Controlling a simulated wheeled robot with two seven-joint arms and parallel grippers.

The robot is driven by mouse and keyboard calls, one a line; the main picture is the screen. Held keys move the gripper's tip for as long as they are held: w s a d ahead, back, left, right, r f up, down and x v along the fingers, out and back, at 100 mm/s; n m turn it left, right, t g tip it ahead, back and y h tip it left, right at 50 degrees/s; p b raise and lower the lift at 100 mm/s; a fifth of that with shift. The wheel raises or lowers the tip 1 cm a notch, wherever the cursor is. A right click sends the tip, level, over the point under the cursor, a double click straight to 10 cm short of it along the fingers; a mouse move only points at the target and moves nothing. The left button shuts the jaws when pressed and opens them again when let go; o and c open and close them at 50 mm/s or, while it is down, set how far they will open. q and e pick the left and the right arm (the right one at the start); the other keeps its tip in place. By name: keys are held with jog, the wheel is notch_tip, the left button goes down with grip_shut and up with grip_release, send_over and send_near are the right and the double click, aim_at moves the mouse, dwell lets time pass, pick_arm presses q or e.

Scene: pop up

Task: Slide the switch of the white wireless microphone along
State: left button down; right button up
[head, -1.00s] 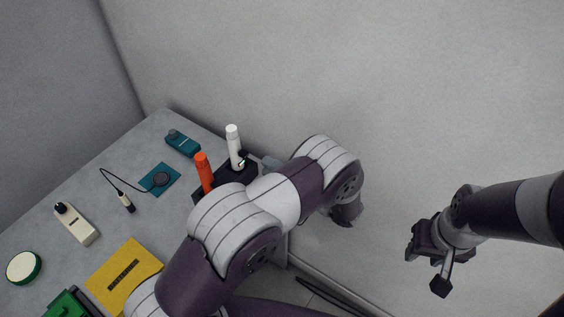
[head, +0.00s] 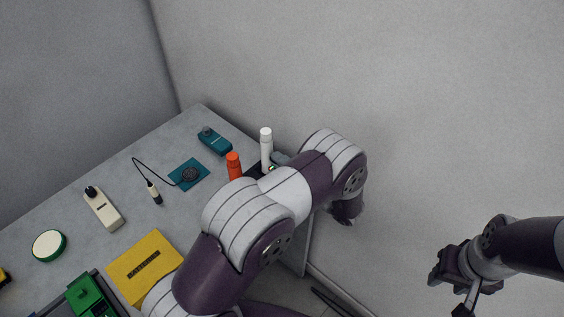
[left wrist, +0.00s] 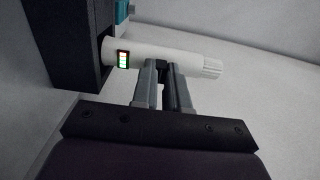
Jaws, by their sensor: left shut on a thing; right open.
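The white wireless microphone (head: 266,146) stands upright in a black holder (head: 255,169) at the table's far right corner. In the left wrist view, the microphone (left wrist: 195,62) lies across the picture, its base end in the black holder (left wrist: 75,40). A small lit indicator with green and red (left wrist: 123,60) shows on its body. My left gripper (left wrist: 164,68) is shut on the small black switch (left wrist: 162,70) at the microphone's side. In the head view, my left arm hides most of that gripper. My right gripper (head: 452,277) is open and empty, away from the table.
An orange-red microphone (head: 234,166) stands beside the white one. A teal device (head: 214,141), a teal pad (head: 188,174) with a cable, a cream device (head: 103,209), a yellow box (head: 145,266) and a green device (head: 85,293) lie on the table. A wall rises behind.

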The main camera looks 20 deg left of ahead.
pick_arm(q)
jog(key=shift+f, duration=0.55)
jog(key=c, duration=1.1)
grip_release()
jog(key=shift+o, duration=0.2)
jog(key=shift+d, duration=0.1)
jog(key=b+v, duration=0.2)
jog(key=v, duration=1)
jog(key=shift+s+d, duration=0.25)
